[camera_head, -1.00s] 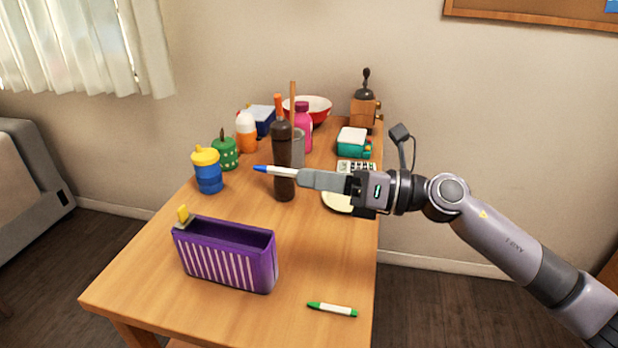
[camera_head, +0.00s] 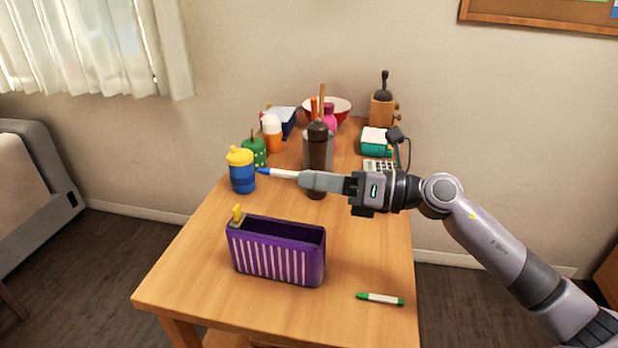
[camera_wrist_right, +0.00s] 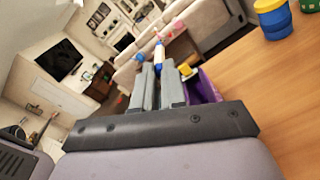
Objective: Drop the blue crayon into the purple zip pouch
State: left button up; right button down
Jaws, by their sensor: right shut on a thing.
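The blue crayon (camera_head: 277,173) has a white body and a blue tip that points left in the head view. My right gripper (camera_head: 305,179) is shut on it and holds it above the table, behind the pouch. In the right wrist view the crayon (camera_wrist_right: 159,58) sticks out from between the fingers (camera_wrist_right: 158,85). The purple zip pouch (camera_head: 275,262), with white stripes and a yellow tab, stands open at the top on the table. It shows partly in the wrist view (camera_wrist_right: 205,86), beside the fingers. My left gripper is not in view.
A green-and-white crayon (camera_head: 380,299) lies right of the pouch. A blue cup with a yellow lid (camera_head: 242,172) stands near the crayon tip. A dark brown bottle (camera_head: 317,150) is behind the gripper. Several other items crowd the table's back. The table (camera_head: 205,290) is clear around the pouch.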

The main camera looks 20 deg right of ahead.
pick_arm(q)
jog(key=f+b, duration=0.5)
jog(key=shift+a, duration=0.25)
pick_arm(e)
notch_tip(320, 180, down, 6)
jog(key=shift+a, duration=0.15)
jog(key=c, duration=1.1)
grip_release()
